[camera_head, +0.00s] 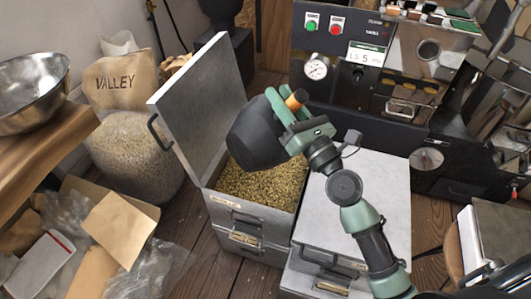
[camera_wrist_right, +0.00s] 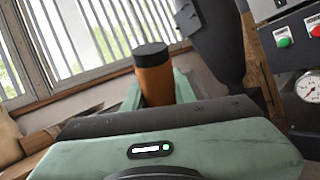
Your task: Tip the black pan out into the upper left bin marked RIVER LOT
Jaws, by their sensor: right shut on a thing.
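The black pan (camera_head: 258,138) is steeply tilted above the open upper left bin (camera_head: 225,208), its dark outside toward me; its inside is hidden. Pale beans (camera_head: 255,185) lie in the bin; no falling beans show. The bin's lid (camera_head: 203,100) stands raised at its left. The label on its front is too small to read. My right gripper (camera_head: 292,113) is shut on the pan's orange-brown handle (camera_head: 296,99), whose dark end also shows in the right wrist view (camera_wrist_right: 154,75). My left gripper is not in view.
A closed grey bin top (camera_head: 365,190) lies to the right, under my right arm. The roasting machine (camera_head: 340,70) stands behind. A clear bag of beans (camera_head: 130,150) and a VALLEY sack (camera_head: 118,83) stand left. A metal bowl (camera_head: 35,90) sits on a wooden counter.

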